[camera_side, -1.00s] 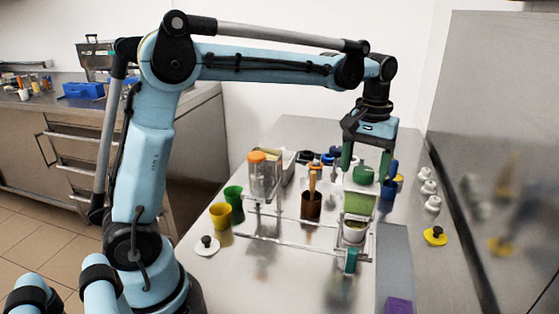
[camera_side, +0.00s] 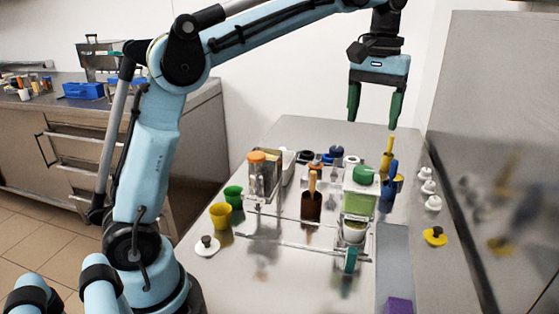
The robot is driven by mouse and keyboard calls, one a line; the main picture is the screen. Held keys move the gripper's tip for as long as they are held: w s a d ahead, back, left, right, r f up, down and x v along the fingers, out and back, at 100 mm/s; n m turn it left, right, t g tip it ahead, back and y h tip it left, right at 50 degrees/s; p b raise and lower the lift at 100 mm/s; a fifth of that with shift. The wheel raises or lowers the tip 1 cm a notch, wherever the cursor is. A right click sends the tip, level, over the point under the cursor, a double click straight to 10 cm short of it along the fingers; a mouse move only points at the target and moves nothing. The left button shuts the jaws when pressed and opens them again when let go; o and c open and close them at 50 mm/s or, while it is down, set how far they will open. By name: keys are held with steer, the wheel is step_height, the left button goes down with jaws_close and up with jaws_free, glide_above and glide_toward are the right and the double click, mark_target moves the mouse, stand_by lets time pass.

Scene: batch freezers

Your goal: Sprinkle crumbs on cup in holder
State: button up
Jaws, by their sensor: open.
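My gripper (camera_side: 375,106) is open and empty, its two green fingers pointing down, well above the back right of the bench. Below it, a clear holder frame (camera_side: 367,248) stands near the bench's right side. A small pale cup (camera_side: 353,233) sits in this holder, with its contents too small to tell. Behind the cup is a clear container with green contents (camera_side: 359,204) and a green lid (camera_side: 363,175). A brown pot (camera_side: 311,208) with a wooden-handled tool (camera_side: 312,182) stands left of it. I cannot tell which container holds crumbs.
A clear jar with an orange lid (camera_side: 257,157), a green cup (camera_side: 233,195) and a yellow cup (camera_side: 221,215) stand at left. Blue (camera_side: 393,171) and yellow (camera_side: 387,150) handles rise behind the holder. White knobs (camera_side: 433,203) line the right side.

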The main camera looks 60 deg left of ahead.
mark_target(364, 170)
steer(key=shift+r, duration=0.3)
step_height(364, 170, down, 12)
steer(key=n, duration=0.6)
steer(key=shift+n, duration=0.3)
stand_by(0.4)
steer(key=c, duration=1.1)
steer(key=shift+o, duration=0.2)
